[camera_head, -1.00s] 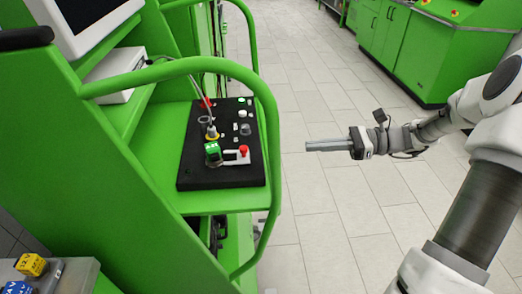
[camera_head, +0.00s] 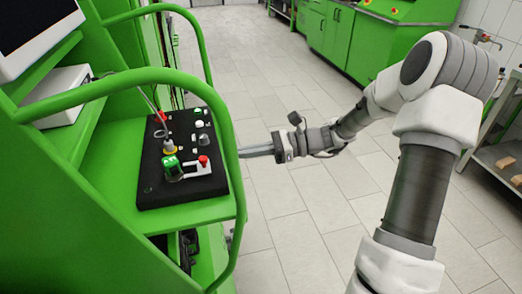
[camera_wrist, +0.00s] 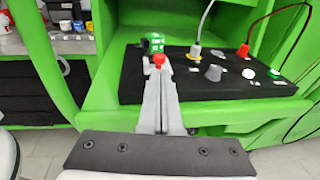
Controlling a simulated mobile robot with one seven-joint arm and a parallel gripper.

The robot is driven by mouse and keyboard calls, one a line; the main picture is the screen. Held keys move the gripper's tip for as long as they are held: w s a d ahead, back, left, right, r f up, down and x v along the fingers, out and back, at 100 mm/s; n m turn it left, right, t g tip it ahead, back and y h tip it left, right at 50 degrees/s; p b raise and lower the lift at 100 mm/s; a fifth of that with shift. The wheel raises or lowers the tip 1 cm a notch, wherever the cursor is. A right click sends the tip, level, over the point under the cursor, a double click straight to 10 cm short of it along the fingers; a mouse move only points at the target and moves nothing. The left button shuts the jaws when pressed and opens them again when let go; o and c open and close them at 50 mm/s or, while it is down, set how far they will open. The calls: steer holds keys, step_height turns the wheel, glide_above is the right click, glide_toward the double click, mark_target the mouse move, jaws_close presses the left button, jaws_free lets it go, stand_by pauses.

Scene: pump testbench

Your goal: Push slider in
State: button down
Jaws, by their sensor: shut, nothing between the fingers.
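The slider is hard to tell apart; it appears to be the small white piece (camera_head: 197,170) with a red knob (camera_head: 203,160) on the black panel (camera_head: 160,194). My gripper (camera_head: 241,153) is shut and empty, pointing left, by the green rail at the panel's right side. In the wrist view, my fingertips (camera_wrist: 157,68) point toward the red knob (camera_wrist: 161,58) and the green block (camera_wrist: 152,43) beyond. The fingers look apart from the panel.
A curved green rail (camera_head: 230,150) runs around the shelf's right side, close to my fingers. A yellow-based plug (camera_head: 169,149) with a cable and several knobs sit on the panel. The tiled floor (camera_head: 280,215) right of the bench is clear.

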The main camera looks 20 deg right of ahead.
mark_target(205, 159)
steer(key=shift+w+a+f, duration=0.15)
steer(key=shift+w+a, duration=0.05)
steer(key=shift+a, duration=1.05)
steer(key=shift+w+a+f, duration=0.15)
steer(key=shift+a, duration=1.1)
steer(key=shift+a, duration=1.85)
steer(key=shift+r+p, duration=0.1)
steer(key=shift+p, duration=0.25)
